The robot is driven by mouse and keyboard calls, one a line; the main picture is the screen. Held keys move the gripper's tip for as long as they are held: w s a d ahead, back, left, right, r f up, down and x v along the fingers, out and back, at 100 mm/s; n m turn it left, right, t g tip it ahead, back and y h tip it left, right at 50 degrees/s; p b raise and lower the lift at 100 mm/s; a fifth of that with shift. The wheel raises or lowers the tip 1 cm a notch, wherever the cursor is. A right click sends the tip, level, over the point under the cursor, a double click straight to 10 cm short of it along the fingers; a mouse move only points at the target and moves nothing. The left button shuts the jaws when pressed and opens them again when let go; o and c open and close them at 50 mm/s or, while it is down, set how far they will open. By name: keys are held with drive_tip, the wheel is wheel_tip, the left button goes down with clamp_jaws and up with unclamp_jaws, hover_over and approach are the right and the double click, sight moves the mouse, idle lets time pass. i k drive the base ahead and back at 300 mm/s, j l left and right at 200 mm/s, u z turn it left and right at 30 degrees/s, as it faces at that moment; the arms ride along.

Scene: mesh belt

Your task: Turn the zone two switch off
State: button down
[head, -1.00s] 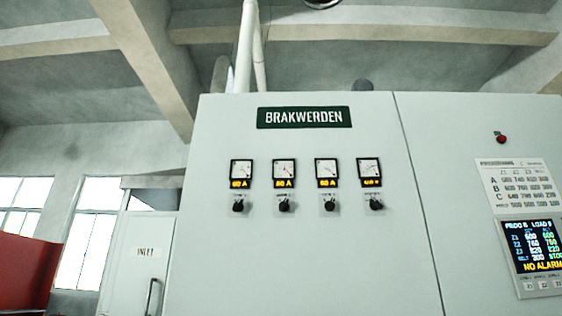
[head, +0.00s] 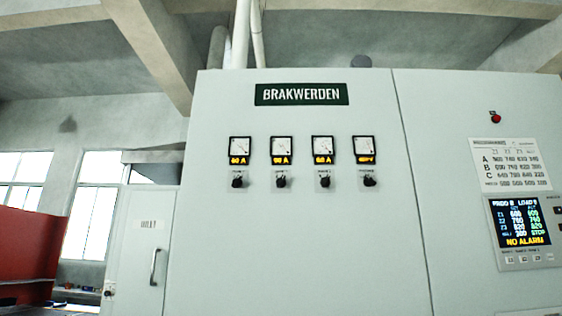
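A pale grey control cabinet (head: 300,250) fills the middle of the head view. On it is a row of several black rotary switches, each below a dial meter with an amber readout. The second switch from the left (head: 281,181) sits under a meter reading in amps (head: 282,151). The first switch (head: 238,180), third switch (head: 325,180) and last switch (head: 369,181) flank it. The small labels above the switches are too blurred to read, so I cannot confirm which is zone two. My gripper is not in view.
On the right panel are a red lamp (head: 495,117), a printed programme chart (head: 509,165) and a lit screen (head: 521,222) reading "NO ALARM". A door with a handle (head: 156,267) and a red panel (head: 27,254) are at left. Nothing shows in front of the switches.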

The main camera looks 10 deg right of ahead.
sight(281, 181)
drive_tip(key=i+j, duration=0.3)
drive_tip(key=j, duration=0.15)
drive_tip(key=i+j, duration=0.65)
drive_tip(key=j, duration=0.3)
drive_tip(key=i+j, duration=0.65)
drive_tip(key=j, duration=0.25)
